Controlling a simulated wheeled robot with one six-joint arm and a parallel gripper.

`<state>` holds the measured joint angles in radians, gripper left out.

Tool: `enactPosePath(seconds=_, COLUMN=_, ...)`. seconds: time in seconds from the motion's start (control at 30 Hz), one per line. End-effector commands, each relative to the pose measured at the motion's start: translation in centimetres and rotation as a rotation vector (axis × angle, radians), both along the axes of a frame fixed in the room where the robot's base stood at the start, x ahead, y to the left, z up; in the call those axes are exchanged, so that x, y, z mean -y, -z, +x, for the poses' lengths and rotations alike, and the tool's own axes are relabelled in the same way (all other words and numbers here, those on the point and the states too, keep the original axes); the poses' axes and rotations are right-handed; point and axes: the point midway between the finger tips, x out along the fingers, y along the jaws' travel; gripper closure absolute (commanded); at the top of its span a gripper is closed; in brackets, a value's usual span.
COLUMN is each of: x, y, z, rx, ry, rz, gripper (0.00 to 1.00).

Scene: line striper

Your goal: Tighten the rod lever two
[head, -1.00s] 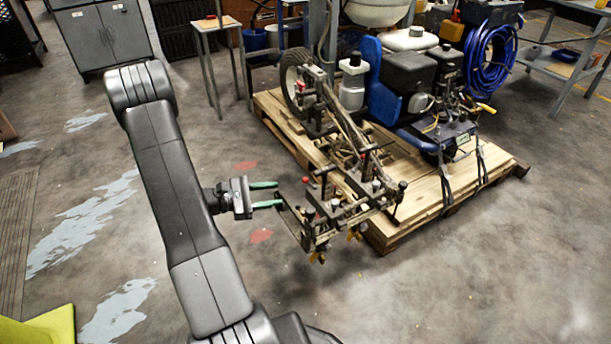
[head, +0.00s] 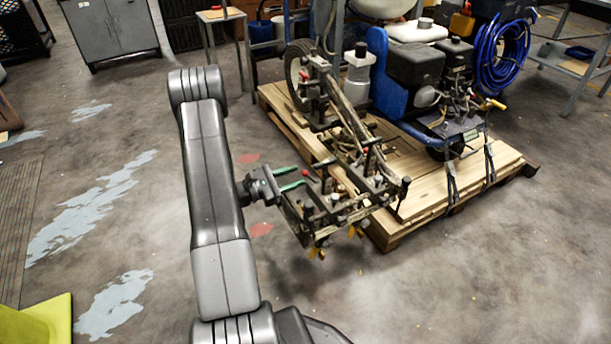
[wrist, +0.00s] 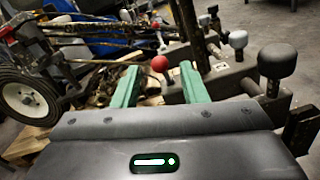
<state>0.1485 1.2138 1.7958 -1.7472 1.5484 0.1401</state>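My gripper (head: 303,178) is open, with two green fingers pointing at the line striper's front frame (head: 345,215). In the wrist view the gripper (wrist: 158,72) shows its fingers apart, with a red ball knob (wrist: 160,63) appearing between their tips. I cannot tell whether a finger touches it. A red knob also shows near the fingertips in the head view (head: 306,174). To the right in the wrist view stand levers with a large black knob (wrist: 277,60) and a pale grey knob (wrist: 238,40). No label shows which is rod lever two.
The striper sits on a wooden pallet (head: 400,235), with its wheel (head: 296,75) and blue hose coil (head: 500,55) behind. Metal bars crowd the fingers. A yellow-green object (head: 40,325) lies at lower left. The floor left of my arm is mostly clear.

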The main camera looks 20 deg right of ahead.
Motion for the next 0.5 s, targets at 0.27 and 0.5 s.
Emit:
enactPosePath(seconds=0.27, x=3.7, y=0.1, z=0.1, rx=0.000, ry=0.002, rz=0.001, gripper=0.61)
enactPosePath(seconds=0.5, x=4.6, y=0.0, z=0.1, rx=0.000, ry=0.000, rz=0.000, gripper=0.61)
